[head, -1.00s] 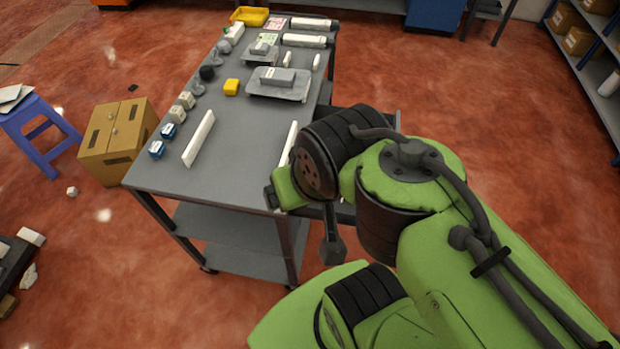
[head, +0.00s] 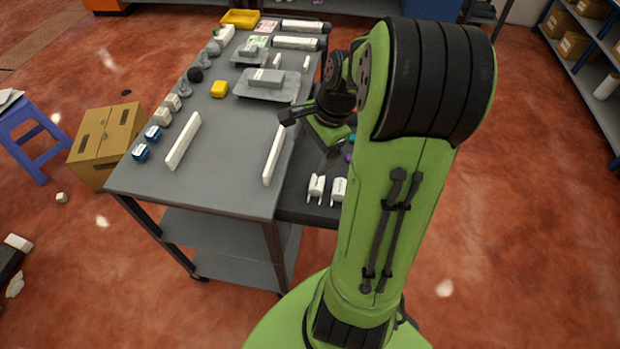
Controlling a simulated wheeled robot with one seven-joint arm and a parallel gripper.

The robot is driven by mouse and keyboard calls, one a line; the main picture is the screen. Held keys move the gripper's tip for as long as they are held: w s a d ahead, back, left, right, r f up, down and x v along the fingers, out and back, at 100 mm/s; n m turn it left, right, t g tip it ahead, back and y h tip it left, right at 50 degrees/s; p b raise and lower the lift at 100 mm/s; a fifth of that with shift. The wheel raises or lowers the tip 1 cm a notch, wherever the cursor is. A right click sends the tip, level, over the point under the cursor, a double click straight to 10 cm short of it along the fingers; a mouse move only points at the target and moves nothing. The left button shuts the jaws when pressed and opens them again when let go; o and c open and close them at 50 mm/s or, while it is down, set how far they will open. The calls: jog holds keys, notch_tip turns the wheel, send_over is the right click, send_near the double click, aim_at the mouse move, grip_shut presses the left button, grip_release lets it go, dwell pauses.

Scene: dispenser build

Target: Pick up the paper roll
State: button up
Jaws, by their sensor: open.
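Two white rolls with dark ends lie at the far end of the grey table, one behind the other: the rear paper roll (head: 303,26) and the front paper roll (head: 296,42). I cannot tell which one the task means. My gripper (head: 302,127) is over the table's right side, nearer to me than both rolls and apart from them. It is open and holds nothing that I can see. My arm partly hides it, so its fingertips are hard to make out.
A lower dark surface with small white items (head: 316,188) is at right.

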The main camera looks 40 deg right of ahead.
aim_at(318, 181)
jog(key=s+d+f+m+t+y+b, duration=0.1)
jog(key=s+d+f+m+t+y, duration=0.15)
jog(key=d+f+m, duration=0.75)
jog(key=shift+n+h, duration=0.25)
jog(key=shift+n, duration=0.35)
jog(key=b+x, duration=0.2)
jog(key=x, duration=0.2)
jog(key=w+b+x, duration=0.1)
jog(key=b+x, duration=0.1)
jog(key=x, duration=0.2)
jog(key=shift+w+a+f, duration=0.1)
jog(key=shift+a, duration=0.1)
jog(key=b+x, duration=0.2)
jog(key=x, duration=0.3)
jog(key=shift+d+f, duration=0.1)
jog(key=shift+f, duration=0.1)
jog(key=shift+r, duration=0.1)
jog(key=shift+c, duration=0.9)
jog(key=c, duration=1)
